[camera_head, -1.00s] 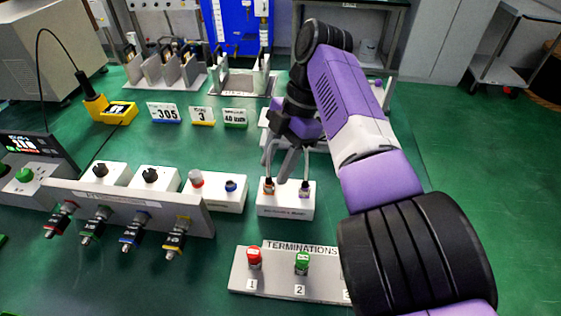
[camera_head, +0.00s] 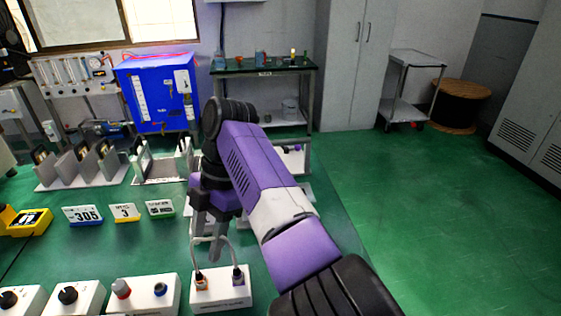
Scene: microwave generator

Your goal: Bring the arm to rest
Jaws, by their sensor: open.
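My arm is purple and black and reaches forward over the green bench in the head camera view. My gripper (camera_head: 206,240) hangs at its end, pointing down, with its fingers apart. It is just above and behind a white box (camera_head: 221,291) with two connectors, an orange one (camera_head: 201,281) and a purple one (camera_head: 238,278). A pale cable (camera_head: 222,240) arches up from these connectors close to the fingertips. I cannot tell whether the fingers touch the cable. No object shows between the fingers.
White knob boxes (camera_head: 74,299) line the near bench edge at left. Number signs (camera_head: 83,215), a yellow device (camera_head: 25,220) and a slotted rack (camera_head: 82,167) stand farther left. A blue cabinet (camera_head: 158,92) and a shelf table (camera_head: 262,70) are behind. The green floor at right is clear.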

